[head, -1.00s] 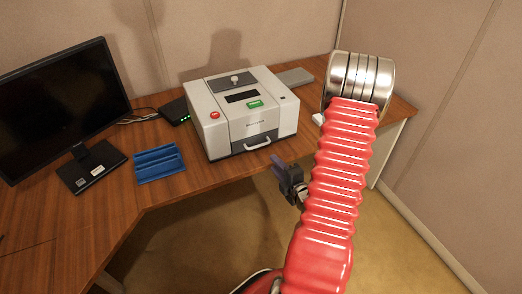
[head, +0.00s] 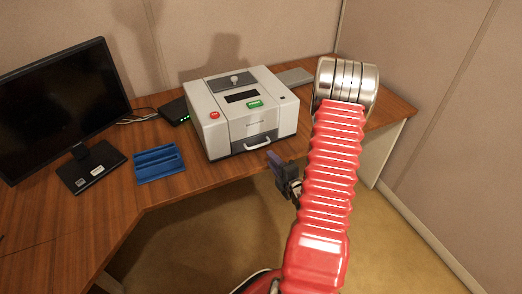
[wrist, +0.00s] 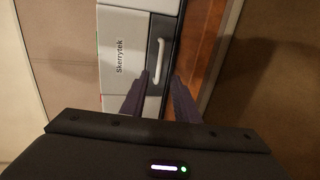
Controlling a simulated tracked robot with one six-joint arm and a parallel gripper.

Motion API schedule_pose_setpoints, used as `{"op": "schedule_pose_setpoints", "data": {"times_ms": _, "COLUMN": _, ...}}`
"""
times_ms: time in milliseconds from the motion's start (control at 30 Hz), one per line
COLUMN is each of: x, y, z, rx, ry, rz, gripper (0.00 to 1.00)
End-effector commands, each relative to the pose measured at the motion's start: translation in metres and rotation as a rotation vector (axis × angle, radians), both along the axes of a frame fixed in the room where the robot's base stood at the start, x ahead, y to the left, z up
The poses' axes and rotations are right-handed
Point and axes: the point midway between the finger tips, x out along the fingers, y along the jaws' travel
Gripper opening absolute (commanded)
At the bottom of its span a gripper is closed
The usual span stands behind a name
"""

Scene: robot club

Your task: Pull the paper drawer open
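The paper drawer (head: 237,148) is the dark grey strip low on the front of the white and grey printer (head: 218,103), and it looks shut. Its pale handle (head: 257,143) also shows in the wrist view (wrist: 158,61), lying between the lines of my two fingers. My gripper (head: 274,161) is in front of the desk edge, just right of and below the handle in the head view. In the wrist view my gripper (wrist: 160,88) is open, its dark fingers apart with nothing between the tips. The handle appears beyond the fingertips; contact is not visible.
The wooden desk (head: 215,172) carries the printer. A blue tray (head: 158,166), a monitor (head: 66,98) and a black box with green lights (head: 176,110) stand to the left. A grey flat object (head: 294,77) lies behind right. Floor in front is clear.

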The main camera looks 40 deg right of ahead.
Motion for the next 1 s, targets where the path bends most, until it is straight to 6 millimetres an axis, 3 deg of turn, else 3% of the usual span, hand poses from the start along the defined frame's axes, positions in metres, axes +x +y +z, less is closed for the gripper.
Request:
{"op": "schedule_pose_setpoints", "data": {"times_ms": 533, "x": 0.077, "y": -0.022, "z": -0.016, "rx": -0.001, "ry": 0.0, "rz": 0.0, "gripper": 0.28}}
{"op": "schedule_pose_setpoints", "data": {"times_ms": 700, "x": 0.088, "y": -0.025, "z": -0.019, "rx": -0.001, "ry": 0.0, "rz": 0.0, "gripper": 0.28}}
{"op": "schedule_pose_setpoints", "data": {"times_ms": 1000, "x": 0.089, "y": -0.026, "z": -0.019, "rx": 0.0, "ry": 0.0, "rz": 0.0, "gripper": 0.28}}
